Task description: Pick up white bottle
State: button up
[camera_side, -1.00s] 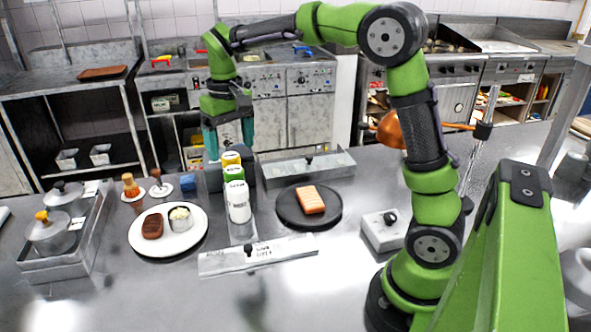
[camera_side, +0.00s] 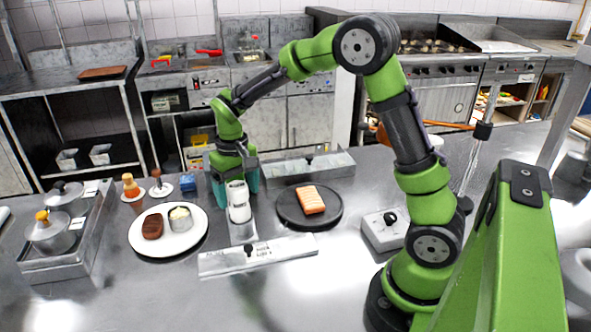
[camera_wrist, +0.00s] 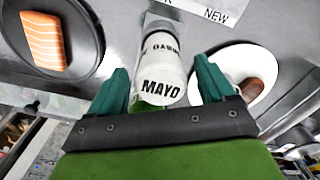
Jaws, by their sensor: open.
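The white bottle (camera_side: 239,212) stands upright in the narrow metal tray at the middle of the counter, near its front end. It also shows in the wrist view (camera_wrist: 163,72), with "MAYO" lettered on it. My gripper (camera_side: 236,187) is low over the bottle row, with its teal fingers at the upper part of the white bottle. In the wrist view the fingers are apart, one on each side of the bottle, with gaps visible. My gripper hides the other bottles behind it in the side view.
A white plate (camera_side: 180,238) with food and a small cup lies to the left. A dark round plate (camera_side: 327,220) with a salmon piece (camera_side: 310,200) lies to the right. A labelled metal strip (camera_side: 275,252) lies in front. Pots (camera_side: 50,232) stand far left.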

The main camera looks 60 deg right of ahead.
aim_at(239, 202)
notch_tip(239, 202, down, 4)
jog(key=shift+a+r, duration=0.1)
jog(key=shift+r, duration=0.1)
jog(key=c, duration=0.8)
jog(key=shift+r, duration=0.1)
